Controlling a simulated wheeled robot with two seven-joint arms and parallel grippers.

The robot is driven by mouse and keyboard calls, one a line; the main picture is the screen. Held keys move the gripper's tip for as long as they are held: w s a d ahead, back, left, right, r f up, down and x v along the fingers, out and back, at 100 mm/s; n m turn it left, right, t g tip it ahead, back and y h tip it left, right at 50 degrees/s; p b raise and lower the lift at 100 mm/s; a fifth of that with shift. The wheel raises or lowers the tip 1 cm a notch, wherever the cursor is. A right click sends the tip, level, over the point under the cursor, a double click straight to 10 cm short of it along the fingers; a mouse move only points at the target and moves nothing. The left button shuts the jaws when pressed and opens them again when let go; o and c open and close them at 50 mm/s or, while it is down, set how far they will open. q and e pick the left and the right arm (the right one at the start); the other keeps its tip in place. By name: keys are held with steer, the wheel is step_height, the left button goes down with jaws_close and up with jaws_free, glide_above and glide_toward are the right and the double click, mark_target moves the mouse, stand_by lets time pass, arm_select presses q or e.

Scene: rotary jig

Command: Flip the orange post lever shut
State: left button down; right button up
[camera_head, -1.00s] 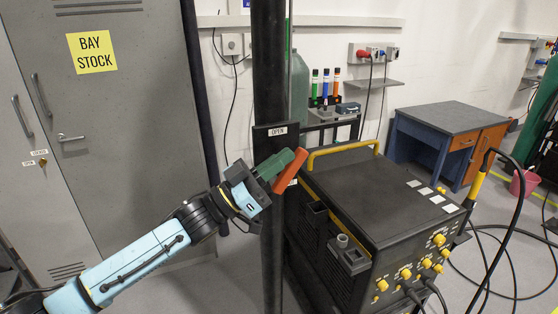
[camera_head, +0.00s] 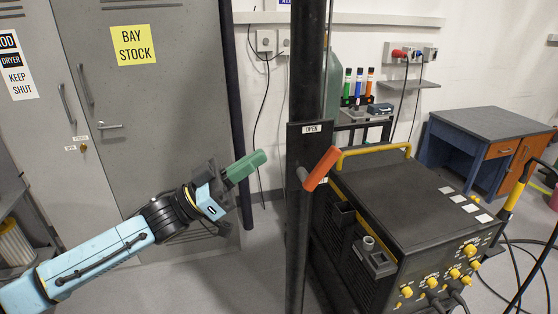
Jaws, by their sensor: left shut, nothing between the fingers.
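The orange post lever (camera_head: 321,169) is mounted on the black post (camera_head: 305,70), on a dark plate (camera_head: 295,150) with a white "OPEN" label near its top. The lever slants from its pivot at lower left up to the right. My left gripper (camera_head: 256,161) has green fingers pressed together with nothing between them. It is left of the post, with a clear gap to the plate and the lever. My right gripper is not in view.
A black machine with a yellow handle (camera_head: 373,149) stands just right of the post. Grey lockers (camera_head: 165,95) stand behind my left arm. A blue desk (camera_head: 480,140) and loose cables are farther right. Floor shows between lockers and post.

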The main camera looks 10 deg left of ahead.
arm_select(q)
steer(key=shift+s+a, duration=0.45)
steer(key=shift+a, duration=0.2)
